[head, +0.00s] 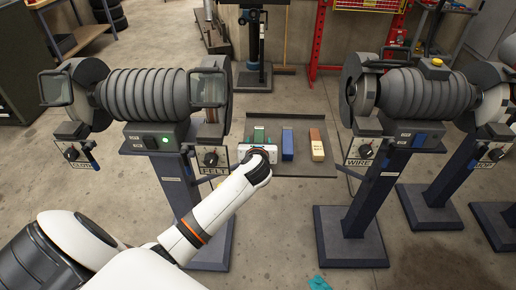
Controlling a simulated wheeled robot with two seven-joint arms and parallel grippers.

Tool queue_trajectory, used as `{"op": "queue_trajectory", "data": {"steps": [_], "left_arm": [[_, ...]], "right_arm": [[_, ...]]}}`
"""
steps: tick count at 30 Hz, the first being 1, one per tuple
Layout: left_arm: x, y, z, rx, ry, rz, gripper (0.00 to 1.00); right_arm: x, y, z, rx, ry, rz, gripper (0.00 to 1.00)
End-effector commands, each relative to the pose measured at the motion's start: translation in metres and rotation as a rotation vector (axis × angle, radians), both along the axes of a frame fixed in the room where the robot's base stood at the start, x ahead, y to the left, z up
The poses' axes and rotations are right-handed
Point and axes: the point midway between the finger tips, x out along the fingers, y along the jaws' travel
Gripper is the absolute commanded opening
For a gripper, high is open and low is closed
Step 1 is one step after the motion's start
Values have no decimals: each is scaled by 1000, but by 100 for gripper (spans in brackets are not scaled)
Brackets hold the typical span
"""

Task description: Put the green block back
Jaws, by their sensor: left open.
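The green block (259,134) lies on a dark tray (318,169) on the floor between two grinder stands. Its near part is hidden behind my left gripper (258,146). My left arm reaches in from the bottom left, and the gripper is over the near end of the block. The fingers are too small and hidden to show how they sit around it. A blue block (287,144) and a red-brown block with a pale near face (317,144) stand to the right on the tray. My right gripper is not in view.
A bench grinder labelled FELT (150,95) stands left of the tray, and one labelled WIRE (415,95) stands right. Their pedestals flank the tray closely. A drill-like stand (254,50) is behind it.

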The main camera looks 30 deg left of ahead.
Motion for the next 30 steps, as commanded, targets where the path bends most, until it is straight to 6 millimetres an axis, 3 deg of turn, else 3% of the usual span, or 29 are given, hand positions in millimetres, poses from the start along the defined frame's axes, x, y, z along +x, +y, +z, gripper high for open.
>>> {"op": "queue_trajectory", "data": {"steps": [15,21,30], "left_arm": [[-78,-48,37,0,1,-1,53],[-92,-56,44,0,1,0,53],[-94,-57,44,0,1,0,53]], "right_arm": [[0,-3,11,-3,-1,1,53],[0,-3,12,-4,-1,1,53],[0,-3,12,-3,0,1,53]]}}
